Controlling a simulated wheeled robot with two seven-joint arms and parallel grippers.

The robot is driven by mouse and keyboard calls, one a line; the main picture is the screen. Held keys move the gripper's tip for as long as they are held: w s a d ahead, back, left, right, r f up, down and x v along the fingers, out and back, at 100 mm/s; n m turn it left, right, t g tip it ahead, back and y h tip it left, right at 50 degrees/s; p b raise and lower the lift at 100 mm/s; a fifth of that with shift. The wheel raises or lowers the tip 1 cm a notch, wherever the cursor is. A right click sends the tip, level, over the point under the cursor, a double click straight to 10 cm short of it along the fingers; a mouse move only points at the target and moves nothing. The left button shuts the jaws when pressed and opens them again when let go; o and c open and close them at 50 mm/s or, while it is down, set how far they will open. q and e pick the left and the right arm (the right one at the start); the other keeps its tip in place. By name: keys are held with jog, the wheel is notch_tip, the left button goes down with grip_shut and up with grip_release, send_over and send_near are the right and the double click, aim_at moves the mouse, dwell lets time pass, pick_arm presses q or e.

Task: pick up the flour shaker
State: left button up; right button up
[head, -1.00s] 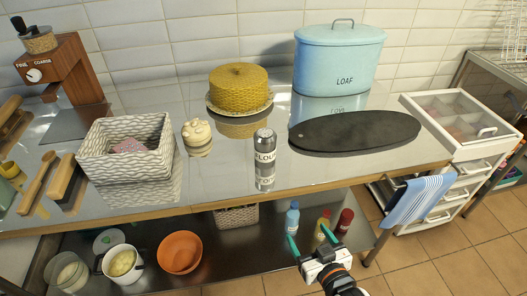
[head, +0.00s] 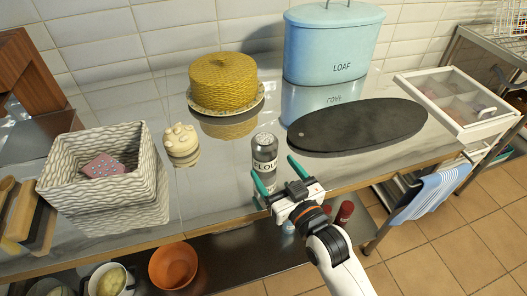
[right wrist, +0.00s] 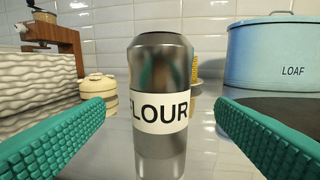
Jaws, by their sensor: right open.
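The flour shaker (head: 264,152) is a grey metal cylinder with a white label, standing upright near the front edge of the shiny counter. In the right wrist view the shaker (right wrist: 160,85) is upright, slightly left of centre between the two green fingers. My right gripper (head: 277,174) is open, with its fingers pointing at the shaker from the front right. In the right wrist view the right gripper (right wrist: 162,132) has a gap to the shaker on both sides. Whether the fingertips have passed beside the shaker is hard to tell. My left gripper is not in view.
A dark oval board (head: 360,126) lies right of the shaker, before the blue loaf bin (head: 330,45). A yellow cake (head: 223,80) on a plate stands behind. A cream jar (head: 181,144) and a woven basket (head: 110,190) stand left. The counter around the shaker is clear.

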aim_at(262, 152)
jog(key=shift+x, duration=1.05)
jog(key=shift+w+a, duration=0.15)
jog(key=shift+w, duration=0.05)
jog(key=x, duration=0.4)
jog(key=shift+w+a+p, duration=0.15)
jog(key=shift+w+p, duration=0.15)
jog(key=shift+w, duration=0.05)
jog(key=c, duration=1.1)
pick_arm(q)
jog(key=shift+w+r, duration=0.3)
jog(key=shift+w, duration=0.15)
pick_arm(e)
jog(key=shift+c, duration=0.2)
jog(key=shift+r, duration=0.1)
